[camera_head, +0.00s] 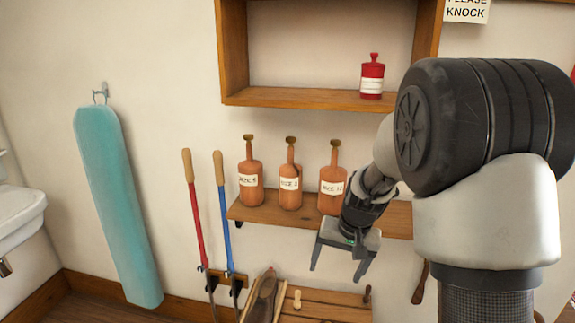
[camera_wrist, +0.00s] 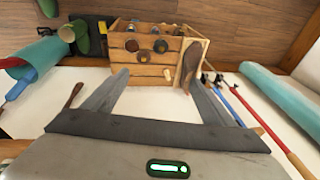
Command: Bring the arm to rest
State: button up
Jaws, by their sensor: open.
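My gripper (camera_head: 336,272) is open and empty, hanging at the end of my arm in front of the lower wall shelf (camera_head: 275,212). Its fingers point down and stand apart. My arm reaches in from the right side of the head view. In the wrist view, my gripper (camera_wrist: 158,76) shows two spread fingers with nothing between them, and a wooden crate (camera_wrist: 150,73) lies beyond them. Part of the lower shelf is hidden behind my arm.
Several orange bottles (camera_head: 290,188) stand on the lower shelf, close to my wrist. A red bottle (camera_head: 372,78) stands on the upper shelf (camera_head: 300,98). A teal ironing board (camera_head: 115,200) hangs at left. Red-handled (camera_head: 195,220) and blue-handled (camera_head: 224,215) tools lean by the wall.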

jog(key=s+r+n+t, duration=0.2)
jog(key=s+r, duration=1.1)
jog(key=r, duration=0.1)
jog(key=s+d+r+t+h, duration=0.15)
jog(key=s+r, duration=0.25)
jog(key=s, duration=0.7)
notch_tip(320, 180, up, 14)
jog(key=s+p, duration=0.1)
jog(key=p, duration=1.3)
jog(key=shift+d+n, duration=0.25)
jog(key=shift+n, duration=0.15)
